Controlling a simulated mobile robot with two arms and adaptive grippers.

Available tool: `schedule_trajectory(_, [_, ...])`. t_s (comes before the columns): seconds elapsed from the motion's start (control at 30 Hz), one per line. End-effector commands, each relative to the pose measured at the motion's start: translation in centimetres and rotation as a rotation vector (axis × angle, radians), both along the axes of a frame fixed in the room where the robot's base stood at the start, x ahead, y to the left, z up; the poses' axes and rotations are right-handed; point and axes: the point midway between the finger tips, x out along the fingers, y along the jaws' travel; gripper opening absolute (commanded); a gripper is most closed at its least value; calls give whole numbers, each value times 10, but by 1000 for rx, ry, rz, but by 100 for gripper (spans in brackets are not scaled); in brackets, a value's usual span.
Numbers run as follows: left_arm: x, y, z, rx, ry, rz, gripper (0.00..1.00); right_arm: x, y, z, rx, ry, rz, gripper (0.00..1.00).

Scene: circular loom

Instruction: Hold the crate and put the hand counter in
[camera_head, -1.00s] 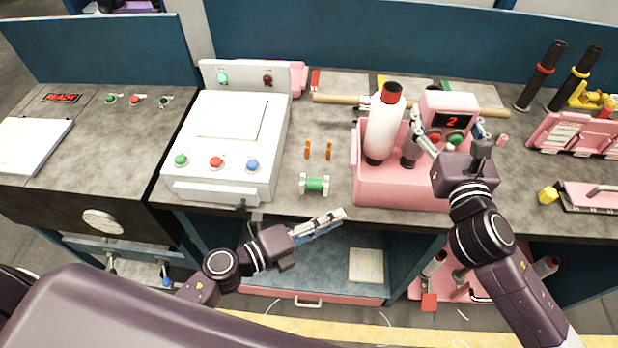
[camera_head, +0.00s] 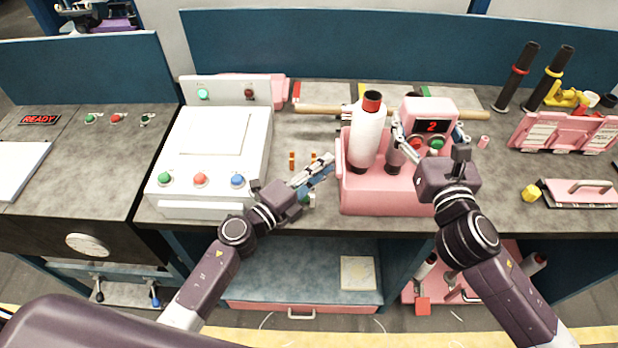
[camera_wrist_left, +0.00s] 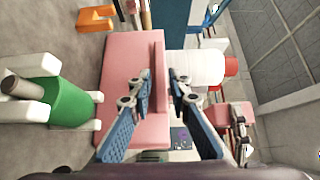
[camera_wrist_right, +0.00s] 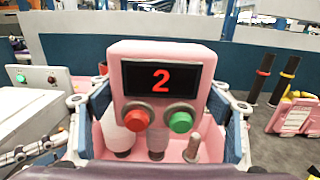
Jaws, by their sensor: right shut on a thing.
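The hand counter (camera_head: 427,113), a pink box with a red "2" display and red and green buttons, is above the crate's right part. My right gripper (camera_head: 431,140) is shut on it; its fingers grip both sides in the right wrist view (camera_wrist_right: 160,100). My left gripper (camera_head: 325,165) is open and empty, just left of the crate. In the left wrist view the crate wall (camera_wrist_left: 128,65) lies ahead of the parted fingers (camera_wrist_left: 160,85).
A green spool (camera_wrist_left: 70,100) lies close beside my left gripper, partly hidden in the head view. A white machine (camera_head: 205,155) stands left. A wooden rod (camera_head: 320,109) lies behind the crate.

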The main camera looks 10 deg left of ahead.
Motion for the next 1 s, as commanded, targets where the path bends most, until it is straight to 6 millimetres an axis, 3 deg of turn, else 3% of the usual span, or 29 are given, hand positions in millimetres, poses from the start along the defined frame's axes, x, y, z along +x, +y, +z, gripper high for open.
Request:
schedule_trajectory(0.2, [17,-11,0,-2,1,0,17,0,0,2,1,-3,0,34])
schedule_trajectory(0.53, [20,-13,-1,0,2,0,17,0,0,1,1,-3,0,34])
schedule_trajectory(0.7, [19,-13,-1,0,2,0,0,0,0,1,1,-3,0,34])
schedule_trajectory(1.0, [19,-13,-1,1,3,0,0,0,0,2,1,-3,0,34])
